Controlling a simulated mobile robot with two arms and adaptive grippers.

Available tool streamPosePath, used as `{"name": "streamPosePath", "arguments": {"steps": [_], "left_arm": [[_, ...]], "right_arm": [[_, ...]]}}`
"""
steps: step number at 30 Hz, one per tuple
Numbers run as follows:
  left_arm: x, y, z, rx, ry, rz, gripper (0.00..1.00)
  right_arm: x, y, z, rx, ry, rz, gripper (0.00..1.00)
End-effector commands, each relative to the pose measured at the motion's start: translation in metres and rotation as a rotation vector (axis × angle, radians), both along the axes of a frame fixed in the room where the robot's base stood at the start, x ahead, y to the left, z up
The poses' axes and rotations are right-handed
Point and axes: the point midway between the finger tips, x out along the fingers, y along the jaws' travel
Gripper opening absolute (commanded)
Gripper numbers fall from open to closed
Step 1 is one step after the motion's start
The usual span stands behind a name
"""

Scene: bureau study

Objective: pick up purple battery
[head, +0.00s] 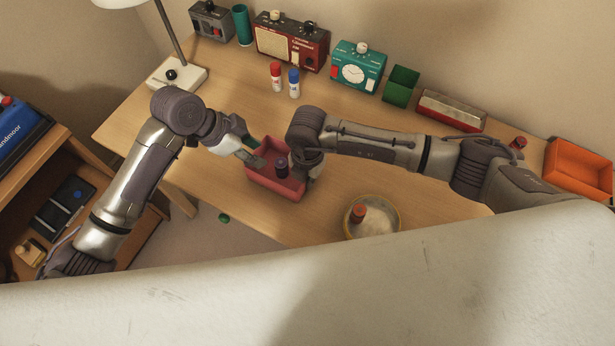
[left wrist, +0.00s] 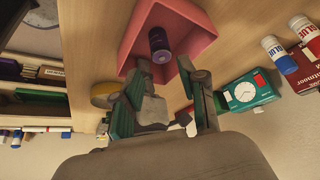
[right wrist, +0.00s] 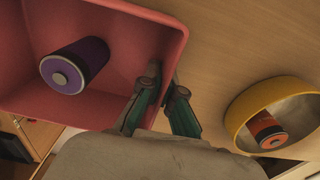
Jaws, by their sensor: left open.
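The purple battery (head: 282,168) stands inside a pink tray (head: 262,181) on the desk. It also shows in the left wrist view (left wrist: 158,42) and, with its pale end facing the camera, in the right wrist view (right wrist: 75,66). My left gripper (head: 253,151) is open at the tray's left side. In the left wrist view its two fingers (left wrist: 164,68) point toward the battery, one on each side and short of it. My right gripper (right wrist: 166,88) is shut on the tray's right wall, one finger inside and one outside. In the head view my right arm partly hides that side.
A yellow-rimmed round dish (head: 347,228) with an orange battery (head: 358,213) stands right of the tray. Two glue sticks (head: 285,80), radios, a teal clock (head: 356,68) and a lamp (head: 178,75) stand farther back. An orange bin (head: 577,170) is at the right. The desk's front edge is near the tray.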

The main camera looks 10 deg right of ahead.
Motion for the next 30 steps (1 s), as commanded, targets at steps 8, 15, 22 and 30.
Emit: {"name": "streamPosePath", "arguments": {"steps": [8,15,22,30], "left_arm": [[-0.007,0.0,-0.013,-0.057,-0.018,0.065,0.63],[-0.033,0.009,-0.037,-0.289,-0.126,0.325,0.63],[-0.059,0.026,-0.028,-0.487,-0.231,0.512,0.63],[-0.059,0.022,-0.023,-0.572,-0.276,0.574,0.63]], "right_arm": [[0.0,0.0,0.0,0.001,-0.001,0.0,0.0],[0.0,0.0,0.0,0.001,-0.001,0.0,0.0],[0.0,0.0,0.0,0.001,-0.001,0.0,0.0],[0.0,0.0,0.0,0.001,-0.001,0.0,0.0]]}}
